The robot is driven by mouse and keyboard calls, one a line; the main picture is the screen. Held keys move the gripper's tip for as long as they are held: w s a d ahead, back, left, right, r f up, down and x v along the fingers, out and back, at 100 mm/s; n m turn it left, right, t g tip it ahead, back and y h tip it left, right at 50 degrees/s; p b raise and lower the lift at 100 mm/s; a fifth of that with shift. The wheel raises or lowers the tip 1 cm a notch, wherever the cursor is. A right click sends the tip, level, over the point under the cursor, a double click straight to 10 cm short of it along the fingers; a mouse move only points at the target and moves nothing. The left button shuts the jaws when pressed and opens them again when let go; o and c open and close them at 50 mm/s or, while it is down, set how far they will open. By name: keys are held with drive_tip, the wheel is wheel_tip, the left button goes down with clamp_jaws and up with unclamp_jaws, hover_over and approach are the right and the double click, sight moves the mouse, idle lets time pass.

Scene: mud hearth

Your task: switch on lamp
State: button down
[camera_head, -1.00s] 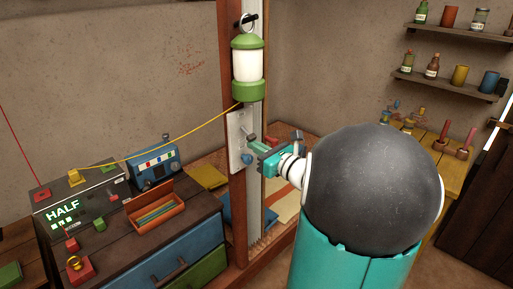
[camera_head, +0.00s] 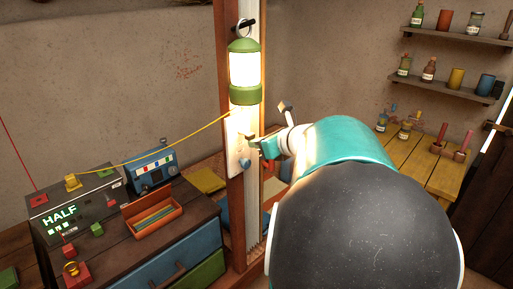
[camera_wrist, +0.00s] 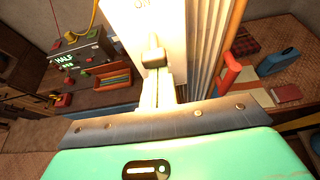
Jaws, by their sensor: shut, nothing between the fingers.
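The green and white lamp (camera_head: 244,68) hangs from a hook on the wooden post, and its white body glows brightly. Below it, a pale switch plate (camera_head: 234,152) is fixed to the post, with a blue knob (camera_head: 245,163) low on it. In the wrist view the plate (camera_wrist: 131,22) fills the upper middle, with "ON" lettering partly visible at its top and a dark-tipped switch lever (camera_wrist: 154,58) standing out from it. My gripper (camera_head: 254,143) is shut and empty, close in front of the plate by the lever. Whether it touches the lever I cannot tell.
A yellow cord (camera_head: 150,153) runs from the post to a box reading HALF (camera_head: 62,214) on the dark cabinet at left. A blue device (camera_head: 153,171) and an orange tray (camera_head: 153,215) stand there. Shelves (camera_head: 455,84) and a yellow bench (camera_head: 428,166) are at right.

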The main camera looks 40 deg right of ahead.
drive_tip(key=shift+r+g, duration=0.8)
drive_tip(key=shift+r, duration=0.1)
